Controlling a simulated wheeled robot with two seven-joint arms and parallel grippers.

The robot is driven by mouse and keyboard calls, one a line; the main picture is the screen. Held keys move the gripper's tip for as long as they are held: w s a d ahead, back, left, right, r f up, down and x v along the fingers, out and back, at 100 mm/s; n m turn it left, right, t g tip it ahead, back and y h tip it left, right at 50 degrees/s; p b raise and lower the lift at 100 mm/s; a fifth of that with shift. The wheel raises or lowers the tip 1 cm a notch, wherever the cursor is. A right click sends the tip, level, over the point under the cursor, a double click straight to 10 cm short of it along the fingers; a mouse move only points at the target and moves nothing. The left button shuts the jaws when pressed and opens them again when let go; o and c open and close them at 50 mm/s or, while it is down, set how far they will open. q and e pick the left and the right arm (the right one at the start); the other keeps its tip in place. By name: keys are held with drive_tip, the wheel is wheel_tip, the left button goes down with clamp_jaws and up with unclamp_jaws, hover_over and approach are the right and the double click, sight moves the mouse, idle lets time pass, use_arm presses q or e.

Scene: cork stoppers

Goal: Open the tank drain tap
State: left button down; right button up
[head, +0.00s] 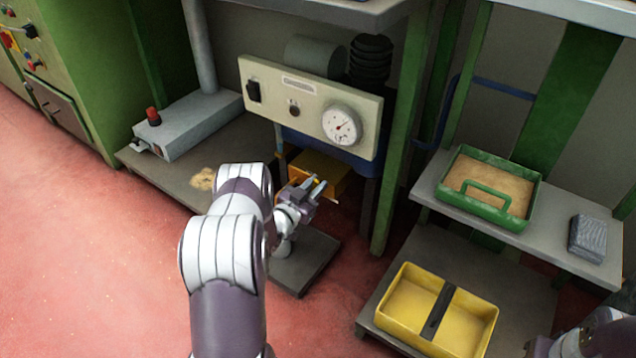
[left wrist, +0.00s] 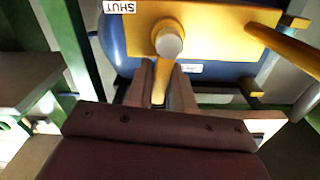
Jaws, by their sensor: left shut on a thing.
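The drain tap has a yellow lever (left wrist: 162,76) hanging from a round grey pivot (left wrist: 169,44). The pivot sits on a yellow plate (left wrist: 215,22) in front of the blue tank (left wrist: 116,52), seen in the left wrist view. My left gripper (left wrist: 163,82) is shut on the lever, one finger on each side. A "SHUT" label (left wrist: 119,7) shows at the upper left, and a second, unreadable label (left wrist: 189,68) lies right of the lever. In the head view my left gripper (head: 317,189) is low under the bench, before the yellow part (head: 325,166). My right gripper is not visible.
A cream panel with a dial gauge (head: 341,125) hangs just above my left gripper. A green bench leg (head: 399,150) stands to its right. A green tray (head: 523,221) and a yellow divided bin (head: 402,310) sit on shelves at the right. The red floor at left is clear.

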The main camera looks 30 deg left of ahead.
use_arm(q)
drive_tip(key=shift+a+n+p, duration=0.3)
drive_tip(key=shift+n+p, duration=0.05)
drive_tip(key=shift+n, duration=0.55)
drive_tip(key=c, duration=1.1)
unclamp_jaws()
drive_tip(key=s+p, duration=0.2)
drive_tip(key=s, duration=0.2)
drive_tip(key=s+p, duration=0.2)
drive_tip(key=s, duration=0.2)
drive_tip(key=s+a+p, duration=0.1)
drive_tip(key=s+p, duration=0.1)
drive_tip(key=s, duration=0.2)
drive_tip(key=shift+s, duration=0.35)
